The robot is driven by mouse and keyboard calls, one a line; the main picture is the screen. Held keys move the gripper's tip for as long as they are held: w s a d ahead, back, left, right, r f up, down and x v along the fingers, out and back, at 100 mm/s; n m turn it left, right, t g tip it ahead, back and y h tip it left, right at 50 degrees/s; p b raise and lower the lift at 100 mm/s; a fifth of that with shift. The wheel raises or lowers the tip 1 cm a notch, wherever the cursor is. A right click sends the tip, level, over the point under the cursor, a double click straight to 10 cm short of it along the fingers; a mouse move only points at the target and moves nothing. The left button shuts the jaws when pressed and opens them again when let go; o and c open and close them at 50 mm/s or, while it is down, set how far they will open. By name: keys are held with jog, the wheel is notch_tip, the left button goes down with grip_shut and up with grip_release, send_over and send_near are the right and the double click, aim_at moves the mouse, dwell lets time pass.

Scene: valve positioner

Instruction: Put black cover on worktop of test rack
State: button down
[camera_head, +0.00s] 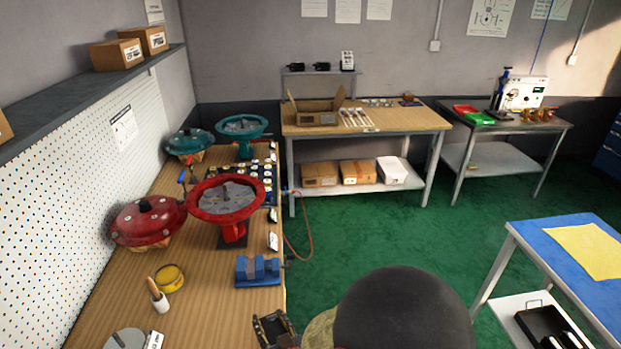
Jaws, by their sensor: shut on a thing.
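My gripper (279,337) is at the bottom edge of the view, over or beside the front edge of the wooden bench. It is shut on a small dark, squarish thing (266,328), which looks like the black cover. Its lower part is cut off, so its full shape and the grip are unclear. The test rack (505,124) appears to be the grey metal stand at the back right. Its worktop carries a test panel (525,93), a red tray (466,110), a green tray (481,120) and several small brass-coloured parts (535,115). My gripper is far from it.
Red valve actuators (226,197), a blue vise (258,271) and a yellow tin (170,278) crowd the left bench (200,310). A wooden table (420,119) stands at the back. A blue-topped table (560,250) is at right. Green floor (390,235) between them is clear.

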jog(key=w+d+f+m+h, duration=0.1)
jog(key=d+f+h, duration=0.1)
jog(key=d, duration=0.8)
jog(key=w+d+f+m+t+h, duration=0.1)
jog(key=w+d+f+m+h, duration=0.1)
jog(key=d, duration=0.7)
jog(key=w+d+f+m+h, duration=0.2)
jog(key=d+f, duration=0.2)
jog(key=d, duration=0.6)
jog(key=shift+d+t, duration=0.3)
jog(key=shift+d, duration=0.05)
